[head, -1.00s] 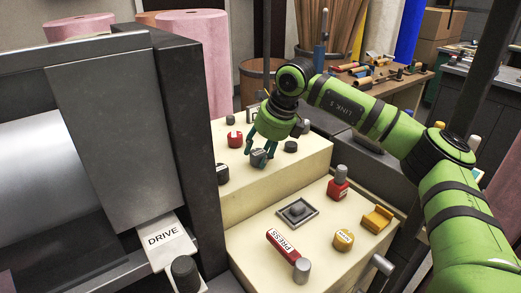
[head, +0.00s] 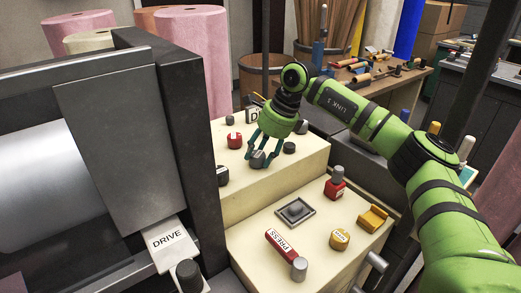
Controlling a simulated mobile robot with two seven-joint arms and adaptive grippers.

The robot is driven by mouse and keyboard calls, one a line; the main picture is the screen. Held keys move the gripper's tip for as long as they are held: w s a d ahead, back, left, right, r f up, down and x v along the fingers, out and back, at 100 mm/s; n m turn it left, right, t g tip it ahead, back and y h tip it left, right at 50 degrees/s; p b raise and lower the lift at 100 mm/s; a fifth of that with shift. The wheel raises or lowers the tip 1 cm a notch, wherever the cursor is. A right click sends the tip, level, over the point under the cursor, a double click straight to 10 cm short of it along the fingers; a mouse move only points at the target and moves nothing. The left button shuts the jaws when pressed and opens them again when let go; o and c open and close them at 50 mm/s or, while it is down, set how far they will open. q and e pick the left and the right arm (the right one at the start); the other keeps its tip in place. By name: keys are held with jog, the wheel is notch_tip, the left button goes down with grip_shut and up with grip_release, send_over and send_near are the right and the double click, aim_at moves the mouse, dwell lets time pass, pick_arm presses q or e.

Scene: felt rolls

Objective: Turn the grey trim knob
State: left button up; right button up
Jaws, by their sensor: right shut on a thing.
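My right gripper (head: 263,151) reaches down from above onto the upper cream step of the control panel (head: 250,192). Its teal fingers are shut on a small grey knob (head: 258,159), which I take to be the grey trim knob. The knob sits near the front edge of that step, and the fingers partly cover it. I cannot make out any mark that shows its angle. My left gripper is not in view.
A red knob (head: 235,141) and a dark knob (head: 289,147) stand close to the gripper. A dark machine frame rises at left.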

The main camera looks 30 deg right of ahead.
jog(key=shift+w+d+r, duration=0.1)
jog(key=shift+w+r, duration=0.05)
jog(key=o, duration=1.1)
jog(key=v, duration=1.1)
jog(key=shift+d+r, duration=0.15)
jog(key=shift+r, duration=0.2)
jog(key=shift+f, duration=0.1)
